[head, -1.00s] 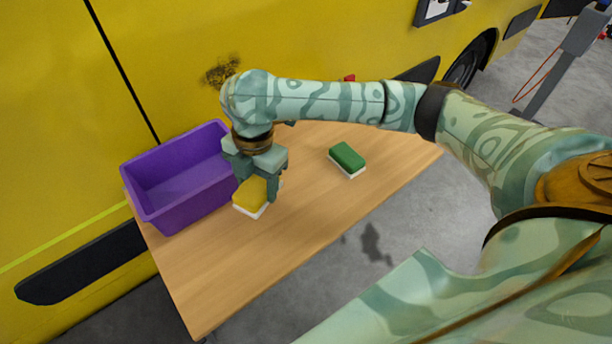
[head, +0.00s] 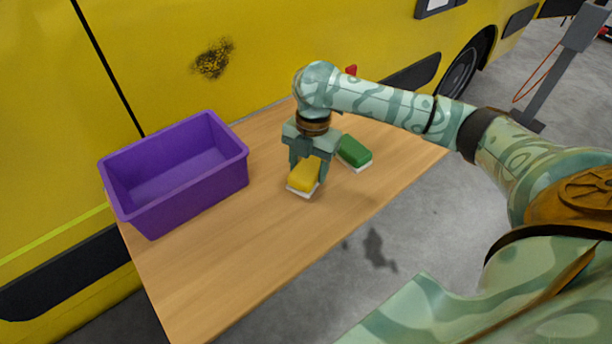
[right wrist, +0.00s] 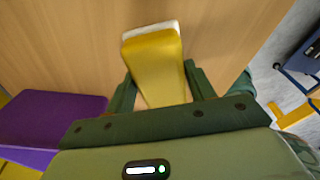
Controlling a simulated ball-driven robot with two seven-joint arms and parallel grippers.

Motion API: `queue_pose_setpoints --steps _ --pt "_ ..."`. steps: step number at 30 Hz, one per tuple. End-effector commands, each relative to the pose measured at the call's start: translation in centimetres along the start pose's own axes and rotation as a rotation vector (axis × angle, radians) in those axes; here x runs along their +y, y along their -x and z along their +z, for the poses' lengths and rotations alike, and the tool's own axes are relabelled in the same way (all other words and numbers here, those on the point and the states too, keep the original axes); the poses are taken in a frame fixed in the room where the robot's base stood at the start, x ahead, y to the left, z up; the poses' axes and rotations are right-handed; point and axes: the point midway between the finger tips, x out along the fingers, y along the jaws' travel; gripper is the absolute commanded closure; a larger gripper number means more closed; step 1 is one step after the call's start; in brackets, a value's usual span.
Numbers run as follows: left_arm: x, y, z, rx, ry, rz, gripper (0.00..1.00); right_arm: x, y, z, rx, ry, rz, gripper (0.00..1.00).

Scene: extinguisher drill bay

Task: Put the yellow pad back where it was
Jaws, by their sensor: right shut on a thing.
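The yellow pad (head: 304,175), with a white underside, is between the fingers of my right gripper (head: 310,172) over the middle of the table. The right gripper is shut on it; in the right wrist view the pad (right wrist: 154,62) sticks out beyond the fingers (right wrist: 158,88). Whether the pad touches the table or is a little above it, I cannot tell. A green pad (head: 354,152) with a white underside lies just right of the gripper. My left gripper is not in view.
An open purple bin (head: 190,192), seemingly empty, stands at the table's left end. The wooden table (head: 225,265) is bare in front of the gripper. A yellow vehicle (head: 160,50) stands behind it. A small red thing (head: 351,70) shows behind my arm.

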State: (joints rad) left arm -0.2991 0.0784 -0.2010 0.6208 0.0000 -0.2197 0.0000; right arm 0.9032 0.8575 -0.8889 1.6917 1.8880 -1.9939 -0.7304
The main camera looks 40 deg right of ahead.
Motion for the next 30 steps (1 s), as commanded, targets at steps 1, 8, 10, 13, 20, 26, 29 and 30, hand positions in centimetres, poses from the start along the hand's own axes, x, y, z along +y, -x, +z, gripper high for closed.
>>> queue_pose_setpoints --steps 1,8,10,13,20,26,29,30 --pt "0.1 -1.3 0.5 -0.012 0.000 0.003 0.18 0.0 -2.1 0.1 0.005 0.001 -0.007 0.64" --pt "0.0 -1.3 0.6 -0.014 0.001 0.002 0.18 0.0 -2.1 0.1 0.001 0.002 -0.002 0.67" --pt "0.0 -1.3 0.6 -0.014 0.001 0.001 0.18 0.0 -2.0 0.1 0.001 0.002 -0.002 0.67" --pt "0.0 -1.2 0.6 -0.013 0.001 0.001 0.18 0.0 -2.2 0.1 0.001 0.001 -0.002 0.67" --pt "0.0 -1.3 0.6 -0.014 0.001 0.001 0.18 0.0 -2.2 0.1 0.001 0.002 -0.002 0.24" --pt "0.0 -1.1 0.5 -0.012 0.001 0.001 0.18 0.0 -1.6 0.1 0.000 0.001 0.000 0.24" --pt "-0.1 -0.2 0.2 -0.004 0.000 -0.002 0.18 0.0 0.1 0.1 -0.002 0.001 0.003 0.24" --pt "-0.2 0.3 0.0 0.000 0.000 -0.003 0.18 0.1 1.1 0.1 -0.002 0.001 0.004 0.24"
